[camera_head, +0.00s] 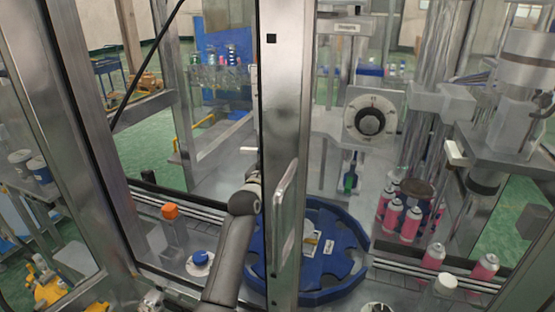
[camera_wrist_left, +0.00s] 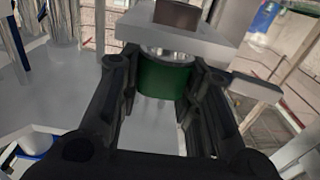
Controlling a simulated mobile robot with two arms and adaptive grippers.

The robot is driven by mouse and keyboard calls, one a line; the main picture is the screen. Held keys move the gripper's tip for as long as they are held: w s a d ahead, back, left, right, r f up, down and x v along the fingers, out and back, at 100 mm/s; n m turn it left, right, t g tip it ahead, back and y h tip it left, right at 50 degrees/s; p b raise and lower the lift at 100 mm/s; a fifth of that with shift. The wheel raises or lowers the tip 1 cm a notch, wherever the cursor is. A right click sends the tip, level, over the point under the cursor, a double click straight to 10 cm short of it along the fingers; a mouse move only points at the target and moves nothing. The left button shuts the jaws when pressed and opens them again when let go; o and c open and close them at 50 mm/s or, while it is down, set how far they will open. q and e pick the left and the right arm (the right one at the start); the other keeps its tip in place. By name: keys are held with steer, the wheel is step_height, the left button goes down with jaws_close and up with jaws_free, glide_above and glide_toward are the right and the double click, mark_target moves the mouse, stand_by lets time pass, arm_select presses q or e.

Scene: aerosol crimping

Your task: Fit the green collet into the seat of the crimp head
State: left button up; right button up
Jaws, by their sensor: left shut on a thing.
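In the left wrist view, my left gripper (camera_wrist_left: 158,80) is shut on the green collet (camera_wrist_left: 160,79), with one dark finger on each side of it. A shiny silver ring (camera_wrist_left: 166,52) shows just above the collet, under a flat light-grey plate (camera_wrist_left: 180,32) with a brown block on top. I cannot tell whether the collet touches the parts above it or is seated. In the head view, my left arm goes up behind the metal door post, and its gripper is hidden. A small green part (camera_head: 350,183) hangs below a machine unit right of the post; I cannot tell what it is. My right gripper is out of view.
The metal door post (camera_head: 284,60) and its handle (camera_head: 286,215) stand close to my left arm. A blue rotary table (camera_head: 345,282) is beneath.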

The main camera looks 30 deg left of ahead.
arm_select(q)
steer(key=shift+f, duration=0.4)
steer(key=o, duration=1.2)
steer(key=v, duration=1.2)
steer(key=shift+s+f, duration=0.1)
steer(key=shift+f, duration=0.05)
